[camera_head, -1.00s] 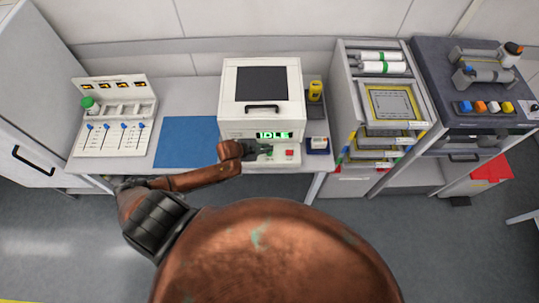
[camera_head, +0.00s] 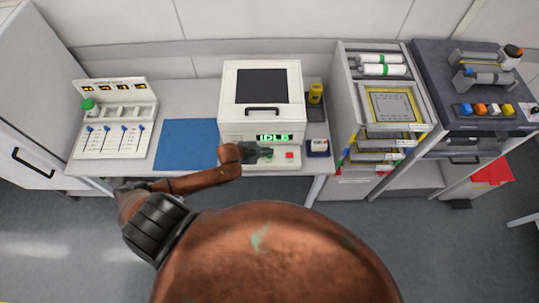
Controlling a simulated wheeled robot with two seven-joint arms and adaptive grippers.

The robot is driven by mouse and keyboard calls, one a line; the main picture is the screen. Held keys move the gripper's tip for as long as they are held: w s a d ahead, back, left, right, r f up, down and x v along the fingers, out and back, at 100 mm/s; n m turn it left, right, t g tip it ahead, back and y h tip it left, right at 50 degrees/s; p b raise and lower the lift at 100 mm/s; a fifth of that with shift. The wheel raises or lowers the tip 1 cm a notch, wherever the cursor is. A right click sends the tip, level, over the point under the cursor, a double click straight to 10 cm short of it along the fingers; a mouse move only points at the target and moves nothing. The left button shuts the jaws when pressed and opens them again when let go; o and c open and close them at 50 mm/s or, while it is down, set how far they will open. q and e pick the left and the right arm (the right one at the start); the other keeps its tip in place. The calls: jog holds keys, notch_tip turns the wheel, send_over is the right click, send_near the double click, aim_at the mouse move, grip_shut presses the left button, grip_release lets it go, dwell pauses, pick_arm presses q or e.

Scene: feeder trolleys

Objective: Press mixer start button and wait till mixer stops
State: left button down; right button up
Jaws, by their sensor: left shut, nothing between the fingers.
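The mixer (camera_head: 262,88) is a white box with a dark window and a black handle on its closed lid. Its green display (camera_head: 274,137) is lit, but I cannot read it for sure. A red button (camera_head: 290,155) shows on the front panel. My left gripper (camera_head: 268,153) is shut and empty, with its fingertips over the panel just left of the red button. A little green shows at the fingertips; the start button there is mostly hidden, and I cannot tell whether they touch it. My right gripper is out of view.
A blue mat (camera_head: 187,145) lies left of the mixer, beside a white rack (camera_head: 115,118) with blue-tipped items. A yellow container (camera_head: 315,92) and a small blue-and-white box (camera_head: 318,147) stand at the right. A drawer trolley (camera_head: 385,110) stands further right.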

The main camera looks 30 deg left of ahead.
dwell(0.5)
pick_arm(q)
jog(key=shift+f, duration=0.2)
jog(key=shift+f, duration=0.25)
